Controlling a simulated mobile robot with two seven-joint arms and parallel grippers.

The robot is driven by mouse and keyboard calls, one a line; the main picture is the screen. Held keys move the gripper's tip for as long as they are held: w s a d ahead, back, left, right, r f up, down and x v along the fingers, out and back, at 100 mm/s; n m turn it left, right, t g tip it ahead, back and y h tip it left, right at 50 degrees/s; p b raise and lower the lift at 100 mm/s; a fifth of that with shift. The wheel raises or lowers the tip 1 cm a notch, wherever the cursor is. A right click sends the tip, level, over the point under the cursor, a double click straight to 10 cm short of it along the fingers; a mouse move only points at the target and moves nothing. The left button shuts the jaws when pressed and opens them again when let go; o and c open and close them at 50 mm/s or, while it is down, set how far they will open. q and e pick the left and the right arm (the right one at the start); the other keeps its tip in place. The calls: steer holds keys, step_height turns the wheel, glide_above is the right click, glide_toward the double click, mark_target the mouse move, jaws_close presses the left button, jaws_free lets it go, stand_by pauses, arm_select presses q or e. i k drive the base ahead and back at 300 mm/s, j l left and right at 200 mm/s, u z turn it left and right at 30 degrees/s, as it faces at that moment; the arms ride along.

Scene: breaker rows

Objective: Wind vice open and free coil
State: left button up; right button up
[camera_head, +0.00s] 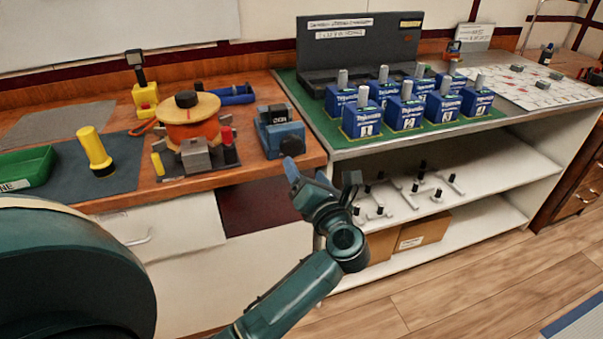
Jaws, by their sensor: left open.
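A spool-like orange coil (190,132) with a tan disc and a dark knob on top stands upright on the wooden bench. A grey metal block (196,156) stands in front of it, touching or very close; I cannot tell which. A blue device with a dark top (278,133), possibly the vice, sits to the right near the bench's front corner. I see no clear contact between it and the coil. My left gripper (320,180) is open and empty in front of the bench corner, below the blue device. My right gripper is not in view.
A yellow cylindrical tool (94,152) stands on a dark mat, beside a green tray (24,168). Several blue numbered boxes with grey levers (362,118) stand on the green-topped shelf to the right. Lower shelves hold small levers and a cardboard box (423,232).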

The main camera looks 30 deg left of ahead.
mark_target(278, 113)
steer(key=k+l, duration=0.25)
steer(key=l, duration=0.15)
steer(key=k+l, duration=0.25)
steer(key=l, duration=0.15)
steer(key=k+l, duration=0.2)
steer(key=l, duration=0.2)
